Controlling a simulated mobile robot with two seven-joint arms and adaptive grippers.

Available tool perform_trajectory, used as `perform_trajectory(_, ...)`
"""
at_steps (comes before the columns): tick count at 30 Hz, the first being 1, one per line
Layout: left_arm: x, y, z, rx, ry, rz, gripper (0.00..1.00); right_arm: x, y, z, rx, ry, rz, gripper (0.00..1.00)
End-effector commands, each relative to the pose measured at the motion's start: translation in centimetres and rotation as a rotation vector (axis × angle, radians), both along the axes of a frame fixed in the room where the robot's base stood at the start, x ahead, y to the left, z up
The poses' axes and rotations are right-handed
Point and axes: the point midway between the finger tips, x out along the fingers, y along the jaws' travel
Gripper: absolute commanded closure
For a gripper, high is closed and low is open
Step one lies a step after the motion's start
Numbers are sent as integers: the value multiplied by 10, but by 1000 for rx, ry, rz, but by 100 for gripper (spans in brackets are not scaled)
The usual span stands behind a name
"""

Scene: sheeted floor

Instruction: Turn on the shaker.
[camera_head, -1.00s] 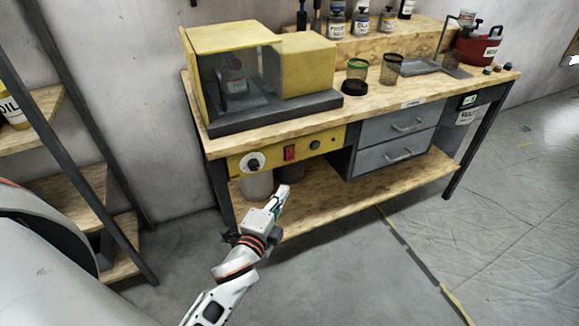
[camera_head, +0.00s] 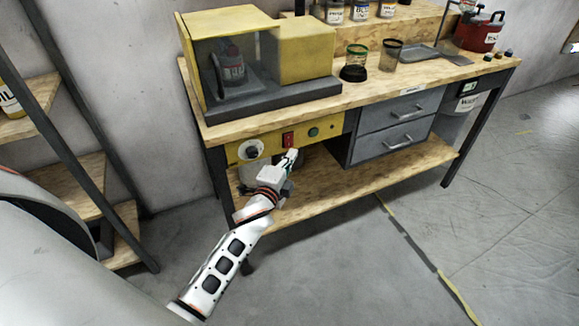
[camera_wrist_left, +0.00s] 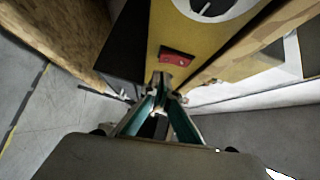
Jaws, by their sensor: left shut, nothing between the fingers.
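My left gripper (camera_head: 291,155) is shut and empty, just below the red switch. In the left wrist view the fingertips (camera_wrist_left: 160,92) point at the panel, close to the red switch (camera_wrist_left: 178,57); contact cannot be told. My right gripper is out of view.
Grey drawers (camera_head: 397,128) are right of the panel. The bench's lower shelf (camera_head: 350,185) lies beneath. A shelf rack (camera_head: 65,180) stands at left. The floor in front is clear.

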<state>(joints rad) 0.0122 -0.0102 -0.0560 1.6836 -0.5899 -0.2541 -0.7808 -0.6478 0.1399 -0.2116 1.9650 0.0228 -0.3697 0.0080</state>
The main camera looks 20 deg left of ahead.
Motion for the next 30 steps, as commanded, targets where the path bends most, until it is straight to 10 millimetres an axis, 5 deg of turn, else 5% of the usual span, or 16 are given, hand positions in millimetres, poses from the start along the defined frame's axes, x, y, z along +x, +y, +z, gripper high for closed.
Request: perform_trajectory(30, 19, 23, -5, -1, -1, 0, 100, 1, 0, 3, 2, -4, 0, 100)
